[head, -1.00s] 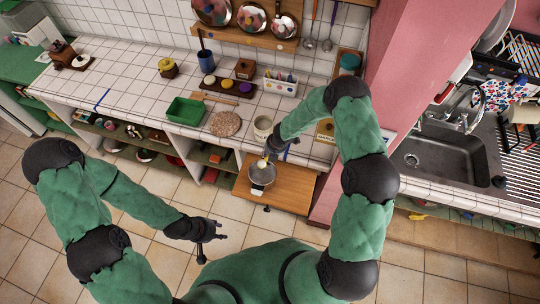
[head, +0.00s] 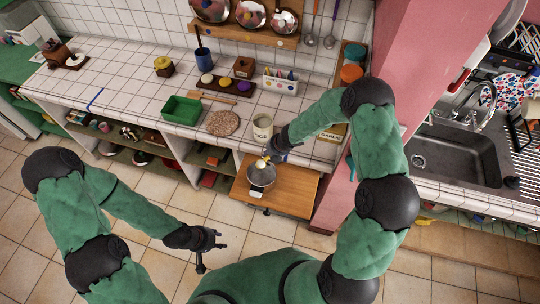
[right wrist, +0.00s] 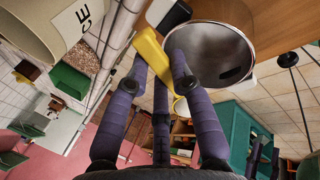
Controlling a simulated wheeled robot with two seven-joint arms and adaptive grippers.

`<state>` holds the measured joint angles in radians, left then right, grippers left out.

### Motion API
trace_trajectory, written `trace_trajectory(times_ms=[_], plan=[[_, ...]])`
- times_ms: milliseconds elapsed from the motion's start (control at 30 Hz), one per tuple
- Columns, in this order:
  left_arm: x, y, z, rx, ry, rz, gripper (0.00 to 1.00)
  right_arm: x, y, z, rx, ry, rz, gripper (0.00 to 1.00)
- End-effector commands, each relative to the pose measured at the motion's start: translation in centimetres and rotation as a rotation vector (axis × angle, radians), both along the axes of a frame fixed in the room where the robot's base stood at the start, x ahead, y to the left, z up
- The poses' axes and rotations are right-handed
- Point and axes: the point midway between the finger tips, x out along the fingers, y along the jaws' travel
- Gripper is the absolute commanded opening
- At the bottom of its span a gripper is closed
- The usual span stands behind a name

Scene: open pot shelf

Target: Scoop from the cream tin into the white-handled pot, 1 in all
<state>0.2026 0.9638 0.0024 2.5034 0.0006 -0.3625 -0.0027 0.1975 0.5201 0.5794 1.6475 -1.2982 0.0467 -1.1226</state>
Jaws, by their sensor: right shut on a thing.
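The cream tin (head: 262,127) stands upright near the counter's front edge; its labelled side also shows in the right wrist view (right wrist: 45,25). The metal pot (head: 261,175) rests on the wooden pull-out board below, and its open mouth faces up in the right wrist view (right wrist: 208,52). My right gripper (head: 268,154) is shut on a yellow scoop (right wrist: 152,58), whose end is at the pot's rim. The scoop's contents cannot be made out. My left gripper (head: 211,240) is open and empty over the floor, left of the board.
The wooden board (head: 298,192) has bare room right of the pot. A pink pillar (head: 385,60) rises right of my right arm.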

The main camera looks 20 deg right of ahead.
Motion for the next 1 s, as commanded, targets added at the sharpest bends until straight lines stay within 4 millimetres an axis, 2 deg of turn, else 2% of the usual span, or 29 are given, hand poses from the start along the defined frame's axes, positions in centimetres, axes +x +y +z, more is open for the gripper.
trace_trajectory(times_ms=[33,1000], plan=[[0.0,0.0,-0.7,0.000,0.000,0.000,0.40,0.0,-0.1,-0.3,0.004,-0.007,0.000,0.01],[0.0,0.0,-8.2,0.000,0.000,0.000,0.40,-0.1,-0.1,-0.6,0.090,-0.138,0.000,0.01]])
